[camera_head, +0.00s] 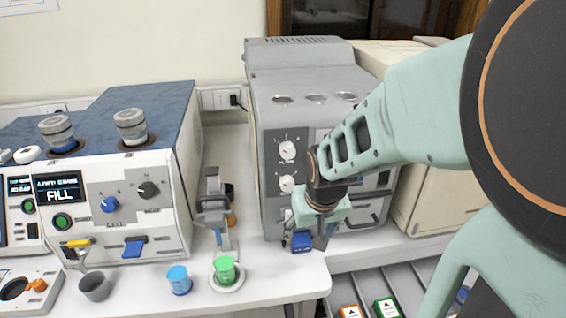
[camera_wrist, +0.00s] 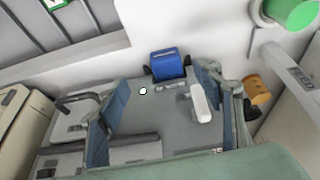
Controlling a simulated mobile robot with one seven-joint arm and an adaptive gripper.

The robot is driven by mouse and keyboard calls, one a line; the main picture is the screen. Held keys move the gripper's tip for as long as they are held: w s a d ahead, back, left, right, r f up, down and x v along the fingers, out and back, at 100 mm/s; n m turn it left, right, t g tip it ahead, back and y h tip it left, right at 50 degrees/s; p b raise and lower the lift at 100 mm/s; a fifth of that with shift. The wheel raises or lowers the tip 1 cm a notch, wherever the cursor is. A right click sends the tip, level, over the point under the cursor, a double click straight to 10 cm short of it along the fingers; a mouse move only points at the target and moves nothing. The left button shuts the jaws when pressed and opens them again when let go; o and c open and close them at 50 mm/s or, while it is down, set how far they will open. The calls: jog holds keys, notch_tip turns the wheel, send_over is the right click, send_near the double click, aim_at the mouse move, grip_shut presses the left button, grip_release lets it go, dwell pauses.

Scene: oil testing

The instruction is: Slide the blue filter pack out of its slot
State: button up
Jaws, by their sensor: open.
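The blue filter pack (camera_head: 302,242) shows low at the front of the grey instrument (camera_head: 265,150), just under my gripper (camera_head: 304,232). In the wrist view the blue filter pack (camera_wrist: 168,64) sticks out from the instrument's grey front, beyond my two bluish fingertips (camera_wrist: 162,80). My gripper is open, with the fingers wide apart and nothing held between them. The pack looks unheld and seems to lie roughly in line with the gap between the fingers. Its inner part and the slot are hidden. I cannot tell whether a finger touches the instrument.
A green cup (camera_head: 224,270) stands on a white round base, left of my gripper, near a grey stand (camera_head: 213,210). A blue cup (camera_head: 179,280) and a dark grey cup (camera_head: 95,286) stand further left. Grey bins (camera_head: 355,283) lie below the bench edge at right.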

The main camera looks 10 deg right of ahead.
aim_at(302, 243)
jog(key=shift+w+a+r, duration=0.15)
jog(key=shift+w+a, duration=0.1)
jog(key=shift+w, duration=0.3)
jog(key=b+x, duration=0.1)
jog(key=x, duration=0.9)
jog(key=shift+w+f+b, duration=0.3)
jog(key=shift+f+b, duration=0.05)
jog(key=shift+b, duration=0.05)
jog(key=shift+a, duration=0.1)
jog(key=c, duration=1.3)
jog(key=shift+c, duration=0.2)
jog(key=shift+s, duration=0.1)
